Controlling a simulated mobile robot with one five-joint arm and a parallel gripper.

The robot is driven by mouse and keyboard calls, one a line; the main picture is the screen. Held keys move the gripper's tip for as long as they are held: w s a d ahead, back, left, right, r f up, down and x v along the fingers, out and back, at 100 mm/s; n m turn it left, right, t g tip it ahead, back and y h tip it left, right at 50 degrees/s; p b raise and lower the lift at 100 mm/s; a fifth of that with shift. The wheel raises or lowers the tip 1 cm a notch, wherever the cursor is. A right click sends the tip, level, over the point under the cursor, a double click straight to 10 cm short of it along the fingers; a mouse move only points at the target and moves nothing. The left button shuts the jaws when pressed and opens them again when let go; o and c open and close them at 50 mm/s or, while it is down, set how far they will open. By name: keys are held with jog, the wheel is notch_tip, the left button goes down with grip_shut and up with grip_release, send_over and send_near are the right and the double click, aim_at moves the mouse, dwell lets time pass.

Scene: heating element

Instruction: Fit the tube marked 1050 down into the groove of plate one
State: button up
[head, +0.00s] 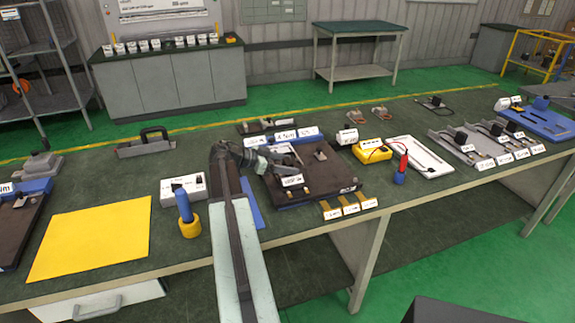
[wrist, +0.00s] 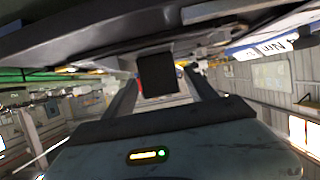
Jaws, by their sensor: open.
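A dark brown plate (head: 325,190) lies on the bench in the middle of the head view, with small fittings and a white tag (head: 292,181) on it. The tag's print is too small to read, so I cannot tell which piece is the tube marked 1050 or see the groove clearly. My gripper (head: 281,164) is over the left part of this plate, turned to the right. In the wrist view my gripper (wrist: 160,78) has its two fingers apart. A dark block-like shape (wrist: 157,75) shows between them; I cannot tell whether they touch it.
Blue blocks with white labels (wrist: 262,46) stand along the plate's back edge. A white box (head: 183,188) and a blue-handled tool in a yellow holder (head: 189,222) stand left of my arm. A yellow device (head: 371,151) is at right. The yellow mat (head: 92,237) is bare.

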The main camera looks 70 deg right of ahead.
jog(key=p+v, duration=0.4)
jog(key=v, duration=0.7)
jog(key=shift+w+a, duration=0.25)
jog(key=shift+w, duration=0.05)
jog(key=shift+s+r, duration=0.1)
